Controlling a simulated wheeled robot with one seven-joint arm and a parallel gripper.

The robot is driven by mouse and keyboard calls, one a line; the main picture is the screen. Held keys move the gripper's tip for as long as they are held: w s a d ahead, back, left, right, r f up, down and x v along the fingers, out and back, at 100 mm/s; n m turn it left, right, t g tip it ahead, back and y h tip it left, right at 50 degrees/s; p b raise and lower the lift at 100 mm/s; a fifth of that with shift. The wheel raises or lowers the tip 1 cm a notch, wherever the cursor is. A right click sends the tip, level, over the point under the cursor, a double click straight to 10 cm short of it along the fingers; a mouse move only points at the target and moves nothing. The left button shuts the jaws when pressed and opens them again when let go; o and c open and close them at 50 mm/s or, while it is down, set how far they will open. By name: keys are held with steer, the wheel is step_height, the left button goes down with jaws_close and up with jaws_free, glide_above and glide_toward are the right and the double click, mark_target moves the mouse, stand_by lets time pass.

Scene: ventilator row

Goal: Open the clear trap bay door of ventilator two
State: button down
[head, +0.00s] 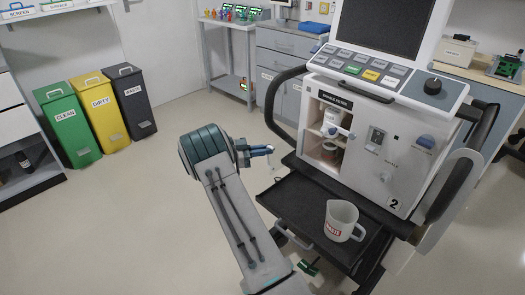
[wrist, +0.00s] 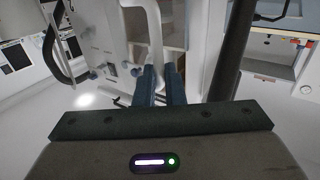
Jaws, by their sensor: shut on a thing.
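Ventilator two (head: 397,190), marked "2", stands at the right in the head view. Its bay (head: 314,148) shows a white fitting and a small cup-like part inside. My gripper (head: 270,150) is just left of the bay, out in front of the ventilator. In the wrist view my gripper's fingers (wrist: 161,84) are shut on a white bar-like handle (wrist: 155,32), which runs down between them. The handle appears to belong to the clear door. The clear panel itself is hard to make out, so its exact angle cannot be told.
A black tray shelf (head: 285,203) juts out below the bay, with a white jug (head: 342,220) on it. A dark curved rail (head: 273,105) stands left of the ventilator. Green, yellow and grey bins (head: 90,115) are far left. The floor between is clear.

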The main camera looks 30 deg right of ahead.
steer(key=shift+d+r, duration=0.15)
steer(key=c, duration=1.5)
jaws_free()
steer(key=shift+s+d, duration=0.15)
steer(key=v, duration=1.4)
steer(key=shift+p, duration=0.4)
